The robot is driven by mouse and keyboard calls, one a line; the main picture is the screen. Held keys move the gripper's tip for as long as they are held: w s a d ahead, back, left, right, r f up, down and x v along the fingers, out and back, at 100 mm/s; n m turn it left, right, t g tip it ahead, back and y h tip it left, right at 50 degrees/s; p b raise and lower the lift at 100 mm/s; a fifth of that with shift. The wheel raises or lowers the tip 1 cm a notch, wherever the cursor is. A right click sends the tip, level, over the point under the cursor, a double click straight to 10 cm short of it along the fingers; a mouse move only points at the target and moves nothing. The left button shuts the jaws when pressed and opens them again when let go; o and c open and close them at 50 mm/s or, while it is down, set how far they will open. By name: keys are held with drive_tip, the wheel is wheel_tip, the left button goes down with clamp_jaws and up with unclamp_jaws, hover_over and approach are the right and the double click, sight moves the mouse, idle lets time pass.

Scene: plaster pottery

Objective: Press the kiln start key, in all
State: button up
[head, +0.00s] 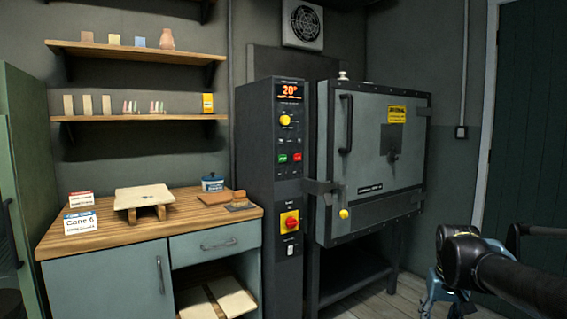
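The kiln control panel (270,225) is a tall dark cabinet left of the kiln. Its display (289,91) reads 20° in orange. Below a yellow knob (285,120) sit a green key (282,158), which looks like the start key, and a red key (297,157) beside it. Their lettering is too small to read surely. The grey kiln (375,215) has its door shut. My gripper (436,300) hangs at the lower right, in front of the kiln's right side and well apart from the panel. Its fingers are small and partly cut off by the lower edge, so its opening is unclear.
A yellow and red switch (289,223) sits lower on the panel. The kiln's black handle (346,125) and latch stick out beside the panel. A wooden-topped bench (100,242) stands at left, with shelves above. Grey floor (395,298) shows before the kiln.

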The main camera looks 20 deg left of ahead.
clamp_jaws()
idle(1.1)
